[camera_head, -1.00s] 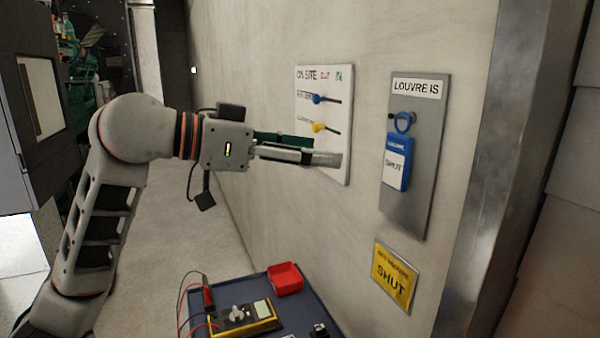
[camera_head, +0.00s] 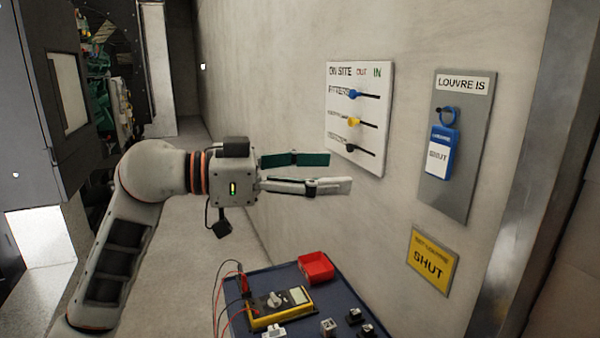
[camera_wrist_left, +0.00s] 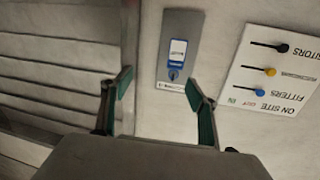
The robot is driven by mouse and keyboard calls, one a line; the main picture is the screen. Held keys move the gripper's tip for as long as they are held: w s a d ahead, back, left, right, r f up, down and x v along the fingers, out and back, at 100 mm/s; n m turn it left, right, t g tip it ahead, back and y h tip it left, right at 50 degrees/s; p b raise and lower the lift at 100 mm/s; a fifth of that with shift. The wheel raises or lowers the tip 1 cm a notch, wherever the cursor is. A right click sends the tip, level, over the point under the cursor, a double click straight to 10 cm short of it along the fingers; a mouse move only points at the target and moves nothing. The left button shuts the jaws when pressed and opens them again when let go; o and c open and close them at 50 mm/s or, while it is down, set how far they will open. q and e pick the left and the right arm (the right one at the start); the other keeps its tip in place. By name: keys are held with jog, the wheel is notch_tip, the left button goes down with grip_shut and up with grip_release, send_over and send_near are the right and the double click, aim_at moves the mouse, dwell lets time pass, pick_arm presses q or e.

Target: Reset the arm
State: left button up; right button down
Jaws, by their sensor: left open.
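My left gripper (camera_head: 322,172) is open and empty in the head view. Its two fingers are apart and point right toward the wall, left of the white on-site board (camera_head: 372,75). In the left wrist view my left gripper (camera_wrist_left: 162,85) also shows open, with nothing between the fingers. Beyond the fingers is the grey louvre plate (camera_wrist_left: 185,28) with its blue tag (camera_wrist_left: 177,52). My left arm reaches in from the left of the head view. My right gripper is not in view.
The board has blue, yellow and black sliders. The grey louvre plate (camera_head: 476,98) and a yellow SHUT sign (camera_head: 432,258) are on the wall. Below is a dark blue cart top (camera_head: 345,290) with a red tray (camera_head: 316,267), a yellow meter (camera_head: 282,306) and small parts.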

pick_arm(q)
jog(key=w+a+f+n+t+y, duration=0.1)
jog(key=a+f+n+t+y, duration=0.65)
jog(key=f, duration=0.95)
jog(key=w+a+f+n+t+y, duration=0.15)
jog(key=a+f+n+t, duration=0.5)
jog(key=a+f, duration=0.8)
jog(key=s+a+f+g+y, duration=0.1)
jog(key=s+f+g+y, duration=0.1)
jog(key=s+f, duration=0.5)
jog(key=s+a+f+m+g+y, duration=0.1)
jog(key=s+f+g+y, duration=0.1)
jog(key=s+f, duration=0.6)
jog(key=s+a+f+g+y, duration=0.1)
jog(key=s+f, duration=0.6)
jog(key=f, duration=1.1)
jog(key=shift+s+a+f+m+g+y, duration=0.3)
jog(key=shift+a+m+g+y, duration=0.15)
jog(key=shift+g, duration=0.75)
